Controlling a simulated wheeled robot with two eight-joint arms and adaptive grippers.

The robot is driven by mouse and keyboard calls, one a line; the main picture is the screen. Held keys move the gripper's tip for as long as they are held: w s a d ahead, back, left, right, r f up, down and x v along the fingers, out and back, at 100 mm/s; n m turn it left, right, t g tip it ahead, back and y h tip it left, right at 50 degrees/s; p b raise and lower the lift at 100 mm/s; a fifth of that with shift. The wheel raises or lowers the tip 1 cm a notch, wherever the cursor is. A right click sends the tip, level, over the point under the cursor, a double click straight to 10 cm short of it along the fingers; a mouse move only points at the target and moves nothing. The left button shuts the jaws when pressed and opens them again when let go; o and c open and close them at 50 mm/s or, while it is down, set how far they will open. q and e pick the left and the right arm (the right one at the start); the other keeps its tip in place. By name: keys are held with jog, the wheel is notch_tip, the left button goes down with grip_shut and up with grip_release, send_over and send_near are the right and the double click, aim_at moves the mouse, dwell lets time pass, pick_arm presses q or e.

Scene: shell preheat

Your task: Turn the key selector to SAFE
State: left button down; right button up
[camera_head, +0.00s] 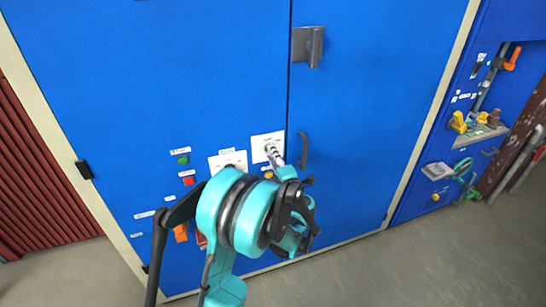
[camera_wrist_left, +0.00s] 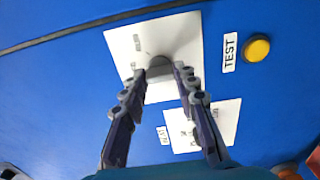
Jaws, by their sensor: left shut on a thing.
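The key selector is a grey knob (camera_wrist_left: 159,66) on a white label plate (camera_wrist_left: 188,36) with small printed positions. It also shows in the head view as the plate (camera_head: 258,141) on the blue cabinet door. My left gripper (camera_head: 271,150) reaches the plate from below. In the left wrist view its two fingers (camera_wrist_left: 169,72) are shut on the knob, one on each side. The fingertips cover part of the knob, and I cannot tell which position it points to. My right gripper is in neither view.
A yellow button (camera_wrist_left: 257,48) marked TEST is beside the plate. A second white plate (camera_head: 226,160) is close by, with green (camera_head: 183,160) and red (camera_head: 188,181) buttons to its left. A dark door handle (camera_head: 303,150) stands out just right of the gripper.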

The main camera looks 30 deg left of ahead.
pick_arm(q)
jog(key=c, duration=1.2)
grip_release()
jog(key=shift+o, duration=0.2)
jog(key=v, duration=1.2)
jog(key=shift+a, duration=0.1)
